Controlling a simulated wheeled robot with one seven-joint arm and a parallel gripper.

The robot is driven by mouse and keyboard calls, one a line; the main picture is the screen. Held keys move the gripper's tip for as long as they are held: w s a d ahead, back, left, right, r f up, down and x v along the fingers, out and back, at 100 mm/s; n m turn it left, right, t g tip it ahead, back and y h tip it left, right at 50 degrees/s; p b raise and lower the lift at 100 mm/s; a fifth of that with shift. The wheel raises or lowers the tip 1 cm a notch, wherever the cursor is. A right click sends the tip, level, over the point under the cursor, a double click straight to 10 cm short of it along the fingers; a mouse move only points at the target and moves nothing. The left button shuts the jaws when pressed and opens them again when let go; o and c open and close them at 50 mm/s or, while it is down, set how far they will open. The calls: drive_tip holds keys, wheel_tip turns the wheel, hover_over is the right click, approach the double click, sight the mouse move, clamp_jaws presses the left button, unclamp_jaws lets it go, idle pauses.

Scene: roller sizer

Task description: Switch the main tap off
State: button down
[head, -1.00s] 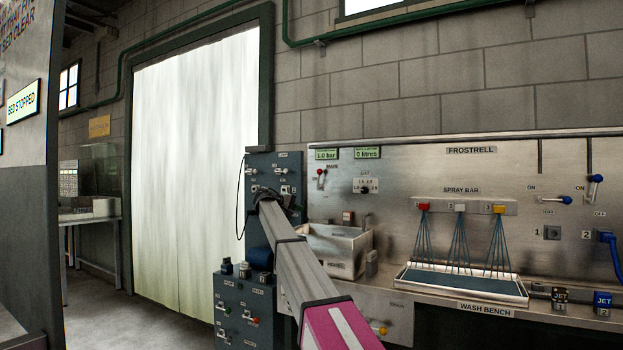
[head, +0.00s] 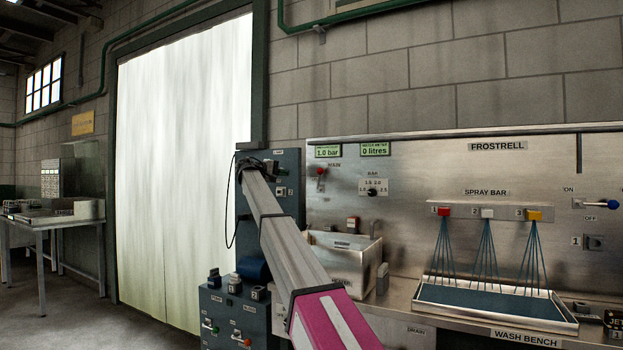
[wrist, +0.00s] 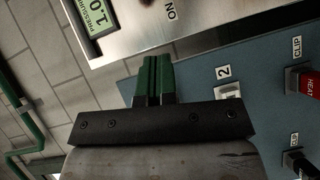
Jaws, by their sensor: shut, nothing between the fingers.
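The main tap (head: 320,173) is a small lever with a red knob under the MAIN label, at the upper left of the steel wash bench panel in the head view. A small part of it seems to show at the top edge of the wrist view, by an ON label (wrist: 170,13). My gripper (head: 246,164) is left of the tap in the head view, in front of the dark blue panel. In the wrist view its green fingers (wrist: 154,75) are shut together and empty, apart from the tap. The pressure display (head: 328,151) reads 1.0 bar.
The dark blue panel (head: 285,165) with switches stands left of the bench. The spray bar (head: 486,211) has red, white and yellow valves, with thin streams into a tray (head: 490,319). A strip curtain (head: 185,165) hangs at left.

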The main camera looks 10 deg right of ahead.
approach(319, 179)
drive_tip(key=w+d, duration=0.4)
drive_tip(key=d, duration=0.1)
drive_tip(key=shift+d+r, duration=0.1)
drive_tip(key=shift+d, duration=0.5)
